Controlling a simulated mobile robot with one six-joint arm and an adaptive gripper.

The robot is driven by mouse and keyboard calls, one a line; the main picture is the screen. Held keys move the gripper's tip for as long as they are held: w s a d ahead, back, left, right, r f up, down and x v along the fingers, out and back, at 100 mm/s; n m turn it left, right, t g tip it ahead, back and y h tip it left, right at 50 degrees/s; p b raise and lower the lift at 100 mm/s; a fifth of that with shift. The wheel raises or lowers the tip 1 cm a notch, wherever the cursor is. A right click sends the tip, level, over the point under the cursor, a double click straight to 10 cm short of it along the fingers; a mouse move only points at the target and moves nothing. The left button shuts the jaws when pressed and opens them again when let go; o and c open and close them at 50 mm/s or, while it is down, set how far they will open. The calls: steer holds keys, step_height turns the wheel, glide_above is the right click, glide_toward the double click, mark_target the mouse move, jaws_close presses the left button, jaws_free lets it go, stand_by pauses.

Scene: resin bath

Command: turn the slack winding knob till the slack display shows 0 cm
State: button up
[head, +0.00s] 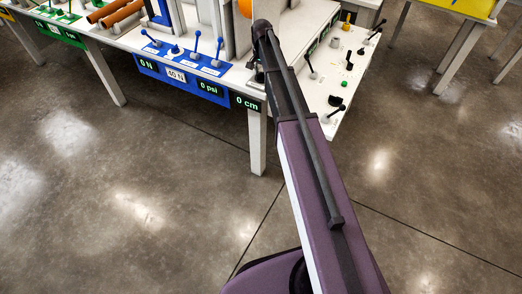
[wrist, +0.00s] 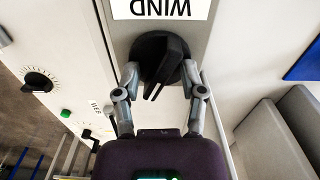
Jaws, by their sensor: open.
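The winding knob (wrist: 152,48) is round and black with a raised ridge, in the wrist view at upper middle. It sits below a white label (wrist: 160,9) reading WIND, upside down. My gripper (wrist: 160,80) is open, with one finger at each side of the knob's near part. I cannot tell whether the fingers touch it. In the head view the slack display (head: 246,102) reads 0 cm in green on black, at the table's front corner. The knob cannot be made out in the head view, where my arm covers that area.
A blue panel (head: 184,75) with levers and 0 N and 0 psi displays lies left of the slack display. Small knobs and levers stand on the white table's right side. In the wrist view a dial (wrist: 38,80) and green button (wrist: 66,113) are at left, grey blocks (wrist: 262,135) at right.

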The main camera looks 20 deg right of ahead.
mark_target(262, 72)
steer(key=n, duration=0.4)
steer(key=shift+n, duration=0.3)
steer(key=n, duration=1.2)
steer(key=shift+n, duration=0.3)
step_height(262, 72, up, 14)
steer(key=p, duration=1.4)
steer(key=s+a+f+m+b, duration=0.3)
steer(key=s+a+f+b, duration=0.1)
steer(key=s+f+b, duration=0.9)
steer(key=s+a+f+m+b, duration=0.4)
steer(key=s+f+b, duration=0.9)
steer(key=f+b, duration=0.3)
steer(key=shift+s+f+m, duration=0.2)
steer(key=shift+f+m, duration=0.05)
steer(key=shift+m, duration=0.05)
stand_by(0.6)
